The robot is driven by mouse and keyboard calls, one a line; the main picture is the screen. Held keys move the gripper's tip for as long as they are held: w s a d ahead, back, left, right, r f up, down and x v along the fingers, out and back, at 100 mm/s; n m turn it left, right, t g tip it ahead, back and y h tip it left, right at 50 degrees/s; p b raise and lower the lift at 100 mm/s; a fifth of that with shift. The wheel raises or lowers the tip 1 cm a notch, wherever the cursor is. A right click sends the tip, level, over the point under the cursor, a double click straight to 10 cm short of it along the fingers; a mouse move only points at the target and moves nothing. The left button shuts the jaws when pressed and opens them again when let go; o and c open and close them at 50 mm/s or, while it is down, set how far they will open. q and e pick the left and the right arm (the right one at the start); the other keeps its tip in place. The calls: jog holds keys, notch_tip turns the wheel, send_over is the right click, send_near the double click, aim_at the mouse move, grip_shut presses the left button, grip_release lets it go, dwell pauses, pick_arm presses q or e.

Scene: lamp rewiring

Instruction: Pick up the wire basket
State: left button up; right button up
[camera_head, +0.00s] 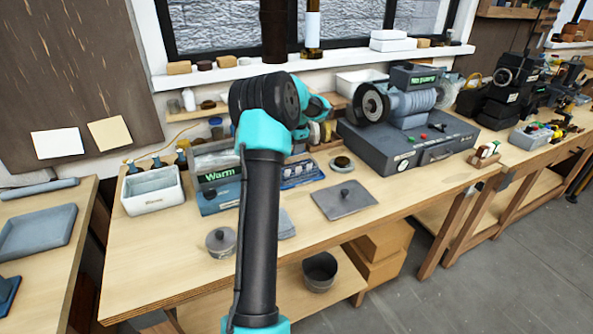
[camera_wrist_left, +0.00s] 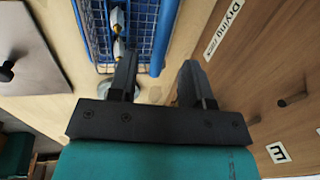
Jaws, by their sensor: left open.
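The blue wire basket (camera_head: 300,172) sits on the wooden bench beside the dark box labelled "Warm", partly hidden by my arm. It also shows at the top of the left wrist view, where its blue rim (camera_wrist_left: 160,42) runs down towards the jaws. Small silver and amber items lie in it. My left gripper (camera_wrist_left: 158,60) is open. Its two fingers appear either side of the basket's near rim end in that view; I cannot tell the depth between them. In the head view its fingers are hidden behind my arm. My right gripper is not in view.
A wooden "Drying" board (camera_wrist_left: 240,60) with dark pegs stands close on the right in the wrist view. A grey knobbed plate (camera_head: 344,200), a lidded tin (camera_head: 221,241) and a large grey machine (camera_head: 405,140) are nearby.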

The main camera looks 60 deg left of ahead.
pick_arm(q)
jog(key=shift+a+f, duration=0.25)
jog(key=shift+f, duration=0.95)
jog(key=shift+a+f, duration=0.25)
jog(key=shift+f, duration=0.9)
jog(key=shift+f, duration=0.25)
grip_shut()
